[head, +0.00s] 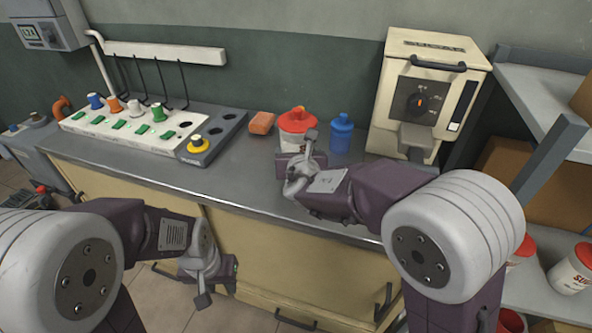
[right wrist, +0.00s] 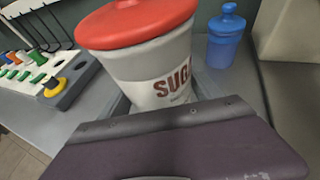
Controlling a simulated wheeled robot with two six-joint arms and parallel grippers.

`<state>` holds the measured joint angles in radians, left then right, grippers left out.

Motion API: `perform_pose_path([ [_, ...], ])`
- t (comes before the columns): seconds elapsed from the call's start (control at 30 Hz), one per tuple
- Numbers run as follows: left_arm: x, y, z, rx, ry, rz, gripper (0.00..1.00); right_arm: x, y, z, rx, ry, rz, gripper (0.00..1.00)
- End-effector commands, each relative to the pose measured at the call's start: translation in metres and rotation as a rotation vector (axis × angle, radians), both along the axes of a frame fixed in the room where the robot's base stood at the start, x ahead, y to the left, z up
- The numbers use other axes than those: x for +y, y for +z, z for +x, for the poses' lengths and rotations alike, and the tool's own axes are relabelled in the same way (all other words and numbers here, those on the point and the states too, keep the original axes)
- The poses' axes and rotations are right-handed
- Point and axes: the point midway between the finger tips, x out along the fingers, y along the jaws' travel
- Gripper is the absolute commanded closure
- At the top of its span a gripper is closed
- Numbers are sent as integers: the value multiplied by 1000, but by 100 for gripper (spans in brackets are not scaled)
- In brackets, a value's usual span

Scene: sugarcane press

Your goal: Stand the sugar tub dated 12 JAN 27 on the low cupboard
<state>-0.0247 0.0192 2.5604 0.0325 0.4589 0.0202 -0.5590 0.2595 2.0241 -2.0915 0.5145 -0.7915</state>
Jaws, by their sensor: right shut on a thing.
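A white sugar tub (head: 296,121) with a red lid is at the middle of the grey-topped counter (head: 240,180), close to upright. In the right wrist view the tub (right wrist: 155,75) shows "SUG" in dark red; the small print below is too small to read. My right gripper (head: 300,166) is shut on this tub, at its near side; the fingertips are largely hidden. My left gripper (head: 214,285) hangs low before the counter's cream front, away from any tub; its jaw gap is unclear. I cannot tell which unit is the low cupboard.
More red-lidded tubs (head: 574,271) stand on the right shelves. A blue jar (head: 341,134) is beside the held tub, with a cream machine (head: 425,100) further right.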

Motion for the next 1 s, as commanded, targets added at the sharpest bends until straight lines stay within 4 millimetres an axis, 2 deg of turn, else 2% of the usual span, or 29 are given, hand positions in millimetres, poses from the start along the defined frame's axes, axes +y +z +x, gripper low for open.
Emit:
perform_pose_path([
  [0.07,0,-1,0,-1,0,0,64,0,0,0,-4,0,1,94],
  [0.2,0,-19,0,-1,0,0,64,0,-31,0,-1,0,-1,94],
  [0.3,0,-26,0,-1,0,0,64,0,-45,0,-3,0,-1,94],
  [0.67,0,-26,0,-1,0,0,64,0,-49,0,-4,0,1,94],
  [0.7,0,-27,0,-1,0,0,64,0,-50,0,0,1,1,23],
  [0.77,0,-26,0,-1,0,0,64,0,-49,0,0,1,1,7],
  [0.8,0,-26,0,-1,0,0,64,0,-49,0,0,1,1,4],
  [1.0,0,-26,0,-1,0,0,64,0,-49,0,-1,1,1,4],
])
